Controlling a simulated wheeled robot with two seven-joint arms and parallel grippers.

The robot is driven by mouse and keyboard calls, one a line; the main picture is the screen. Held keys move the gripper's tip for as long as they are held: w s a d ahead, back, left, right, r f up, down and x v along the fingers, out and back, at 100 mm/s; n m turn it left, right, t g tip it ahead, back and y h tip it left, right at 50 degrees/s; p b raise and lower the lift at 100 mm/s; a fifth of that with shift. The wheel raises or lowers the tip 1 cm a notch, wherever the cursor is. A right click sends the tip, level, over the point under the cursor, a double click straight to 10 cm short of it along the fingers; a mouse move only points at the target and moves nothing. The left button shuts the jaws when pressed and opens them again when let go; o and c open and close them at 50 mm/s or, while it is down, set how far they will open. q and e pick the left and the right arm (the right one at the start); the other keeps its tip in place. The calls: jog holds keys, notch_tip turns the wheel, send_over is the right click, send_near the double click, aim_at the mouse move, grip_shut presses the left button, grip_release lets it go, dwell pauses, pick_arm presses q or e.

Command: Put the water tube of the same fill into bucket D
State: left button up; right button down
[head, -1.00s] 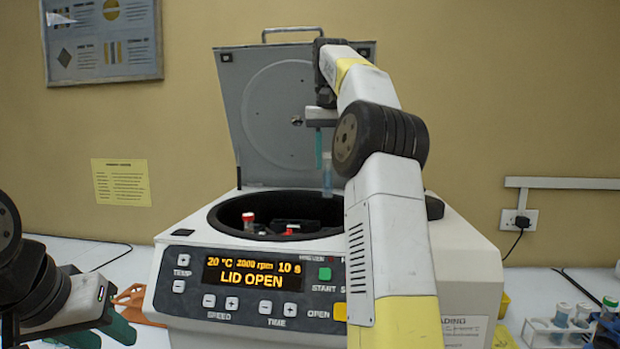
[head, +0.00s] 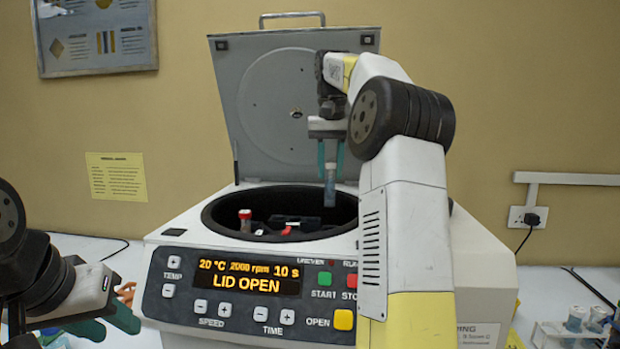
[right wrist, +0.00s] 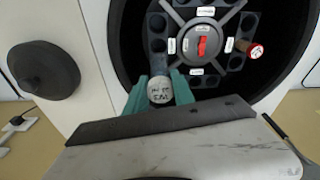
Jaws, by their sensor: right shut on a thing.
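My right gripper (head: 330,158) is shut on a water tube (head: 330,188), held upright with pale blue liquid low in it. The tube's lower end shows against the centrifuge bowl's opening (head: 345,215). In the right wrist view the tube's white, marked cap (right wrist: 160,91) sits between the teal fingers. A red-capped tube (right wrist: 254,51) stands in a bucket, also seen in the head view (head: 245,220). My left gripper (head: 105,325) is open and empty at lower left.
The centrifuge (head: 190,285) has its lid (head: 255,120) raised behind the bowl; its display reads LID OPEN. A rack (head: 555,335) with several tubes is at the right edge. An orange item (head: 126,293) lies behind my left gripper.

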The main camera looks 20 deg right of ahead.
notch_tip(320, 180, down, 14)
jog(key=shift+r, duration=0.2)
dwell(0.9)
jog(key=c, duration=1)
grip_release()
